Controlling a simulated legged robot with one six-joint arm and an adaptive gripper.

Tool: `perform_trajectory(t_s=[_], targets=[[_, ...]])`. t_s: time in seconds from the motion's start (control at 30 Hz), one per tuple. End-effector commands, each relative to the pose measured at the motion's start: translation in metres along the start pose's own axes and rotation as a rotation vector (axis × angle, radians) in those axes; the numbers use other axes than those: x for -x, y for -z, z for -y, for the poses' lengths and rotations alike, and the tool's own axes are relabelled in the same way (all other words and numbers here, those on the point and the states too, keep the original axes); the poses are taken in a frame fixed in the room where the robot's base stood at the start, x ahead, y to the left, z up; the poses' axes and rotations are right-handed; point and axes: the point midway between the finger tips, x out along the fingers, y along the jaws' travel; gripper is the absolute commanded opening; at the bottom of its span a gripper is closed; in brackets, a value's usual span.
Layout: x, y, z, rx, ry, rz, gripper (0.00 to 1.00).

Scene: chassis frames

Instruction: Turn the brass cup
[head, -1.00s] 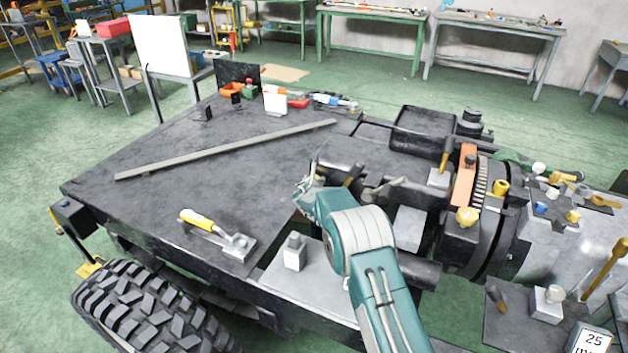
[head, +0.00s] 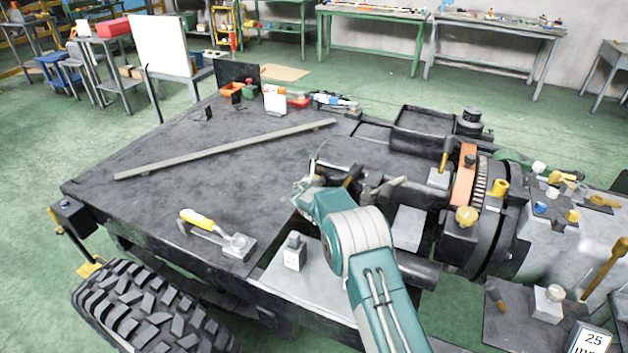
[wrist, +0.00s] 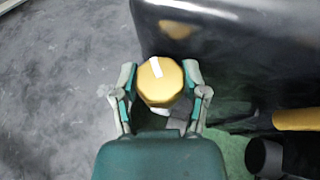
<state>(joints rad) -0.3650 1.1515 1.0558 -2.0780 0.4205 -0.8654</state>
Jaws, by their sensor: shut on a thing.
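In the wrist view, the brass cup (wrist: 159,86) shows as a yellow, many-sided round top with a white mark near its upper edge. My gripper (wrist: 160,73) has one finger on each side of the cup and is shut on it. The white mark points up and slightly left in that view. In the head view, my gripper (head: 308,184) is at the inner edge of the chassis deck. The cup is hidden there behind my gripper and arm.
A dark rounded body (wrist: 235,50) lies close to the right of the cup. A long bar (head: 225,150) lies across the deck. Machinery with yellow knobs (head: 467,216) fills the right.

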Motion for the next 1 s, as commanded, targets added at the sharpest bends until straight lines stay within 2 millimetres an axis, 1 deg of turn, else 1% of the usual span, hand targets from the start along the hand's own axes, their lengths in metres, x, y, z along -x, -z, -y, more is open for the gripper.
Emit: perform_trajectory(t_s=[0.27, 0.7, 1.0], targets=[[-0.0002, 0.0016, -0.0025, -0.026, 0.059, -0.001, 0.1], [-0.0006, 0.0015, -0.003, -0.111, 0.263, 0.0, 0.1], [-0.0006, 0.0014, -0.0033, -0.149, 0.354, 0.0, 0.1]])
